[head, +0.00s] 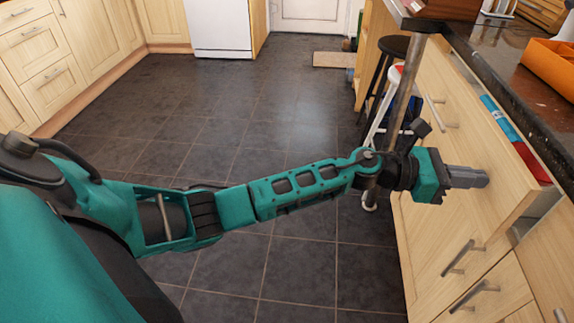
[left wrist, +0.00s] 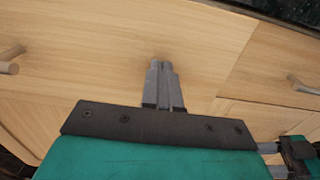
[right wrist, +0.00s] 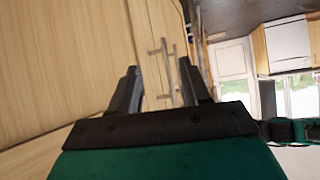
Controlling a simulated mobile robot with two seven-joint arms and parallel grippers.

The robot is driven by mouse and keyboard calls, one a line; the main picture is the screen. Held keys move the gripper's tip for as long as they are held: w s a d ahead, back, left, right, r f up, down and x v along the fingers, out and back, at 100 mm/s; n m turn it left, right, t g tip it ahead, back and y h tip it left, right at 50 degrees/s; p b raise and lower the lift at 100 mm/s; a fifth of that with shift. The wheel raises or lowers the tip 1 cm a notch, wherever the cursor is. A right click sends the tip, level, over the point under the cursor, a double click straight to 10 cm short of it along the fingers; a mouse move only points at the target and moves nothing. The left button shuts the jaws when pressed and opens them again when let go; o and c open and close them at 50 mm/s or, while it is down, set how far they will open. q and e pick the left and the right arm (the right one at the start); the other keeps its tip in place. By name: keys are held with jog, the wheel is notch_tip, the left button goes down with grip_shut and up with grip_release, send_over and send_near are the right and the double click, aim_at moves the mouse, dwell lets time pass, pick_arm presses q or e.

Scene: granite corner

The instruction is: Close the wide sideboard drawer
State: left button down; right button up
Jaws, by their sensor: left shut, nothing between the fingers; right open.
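The wide sideboard drawer (head: 460,140) is pulled out at the right of the head view, with blue and red things showing behind its front. Its wooden front (left wrist: 110,50) fills much of the left wrist view. A bar handle (head: 441,112) is on the front, to the left of my gripper. My left gripper (head: 487,178) is shut and empty, its fingertips at the drawer front near its right end; I cannot tell if they touch. The fingers (left wrist: 162,66) also show in the left wrist view. My right gripper (right wrist: 158,66) is open and empty, seen only in the right wrist view.
A dark granite worktop (head: 510,92) overhangs the drawer, with an orange tray (head: 550,68) on it. Lower fronts with handles (head: 458,257) are below. A black-seated stool (head: 393,46) stands beyond. The tiled floor (head: 230,115) is clear on the left.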

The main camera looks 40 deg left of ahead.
aim_at(493, 180)
pick_arm(q)
jog(key=b+x, duration=0.1)
jog(key=x, duration=0.3)
jog(key=shift+w+d, duration=0.1)
jog(key=shift+d, duration=0.1)
jog(key=shift+w+d, duration=0.3)
jog(key=shift+d, duration=0.2)
jog(key=shift+d+r, duration=0.1)
jog(key=shift+r, duration=0.05)
pick_arm(e)
jog(key=shift+w+a+f, duration=0.1)
jog(key=shift+w+a, duration=0.05)
jog(key=shift+a, duration=0.35)
pick_arm(q)
jog(key=shift+w+r, duration=0.1)
jog(key=shift+b, duration=0.3)
